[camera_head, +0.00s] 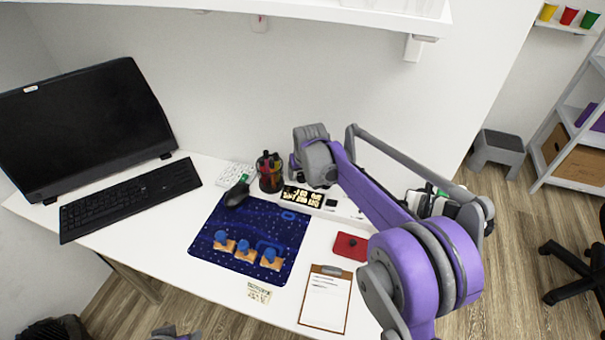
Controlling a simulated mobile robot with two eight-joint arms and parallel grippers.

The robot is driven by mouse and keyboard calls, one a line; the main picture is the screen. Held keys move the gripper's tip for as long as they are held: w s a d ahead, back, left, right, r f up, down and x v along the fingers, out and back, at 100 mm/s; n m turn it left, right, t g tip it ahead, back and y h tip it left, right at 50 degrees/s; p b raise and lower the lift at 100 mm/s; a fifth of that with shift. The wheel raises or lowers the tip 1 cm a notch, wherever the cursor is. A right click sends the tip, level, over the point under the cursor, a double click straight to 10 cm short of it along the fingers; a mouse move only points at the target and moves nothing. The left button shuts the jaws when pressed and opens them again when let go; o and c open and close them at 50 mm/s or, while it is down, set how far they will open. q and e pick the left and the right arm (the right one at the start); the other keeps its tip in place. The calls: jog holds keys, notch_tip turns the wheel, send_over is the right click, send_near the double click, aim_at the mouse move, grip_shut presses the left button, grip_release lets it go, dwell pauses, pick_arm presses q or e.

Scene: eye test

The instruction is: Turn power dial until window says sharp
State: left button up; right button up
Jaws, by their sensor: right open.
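A long white device (345,212) lies at the back of the desk, partly behind my right arm. A black panel (302,197) with pale yellow markings is at its left end; I cannot read the markings. A small dark square (331,203) sits right of the panel. I cannot make out which part is the power dial. My right gripper (312,180) is open, just above and behind the panel; its fingertips are small and I cannot tell whether they touch anything.
A dark blue mat (215,262) bears three blue-knobbed wooden pieces (245,250). A pen cup (270,180) stands beside the panel. A red pad (350,246) and clipboard (325,300) lie in front. Monitor (85,125) and keyboard (130,199) are left. A shelf (300,12) hangs above.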

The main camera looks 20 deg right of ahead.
grip_shut()
jog(key=shift+n+y, duration=0.5)
jog(key=shift+n, duration=0.9)
grip_release()
jog(key=p+v, duration=0.1)
jog(key=v, duration=1)
jog(key=shift+w+d, duration=0.1)
